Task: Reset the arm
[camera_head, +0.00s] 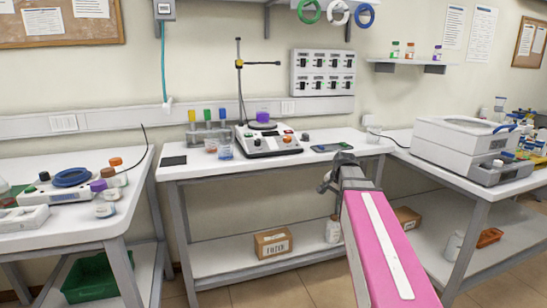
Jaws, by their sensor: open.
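My arm, pink with a white stripe, reaches up from the bottom right of the head view. My gripper (340,170) is at its far end, in front of the right part of the middle bench (300,160). It appears small and dark grey. I see nothing held in it. The far side of the gripper is partly hidden by the arm.
A hotplate stirrer (268,141) with a stand is on the middle bench. Tubes and beakers (225,146) stand left of it, and a dark flat device (332,147) lies right. The left bench (60,225) and right bench (455,185) hold equipment. Boxes (272,242) sit on the lower shelf.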

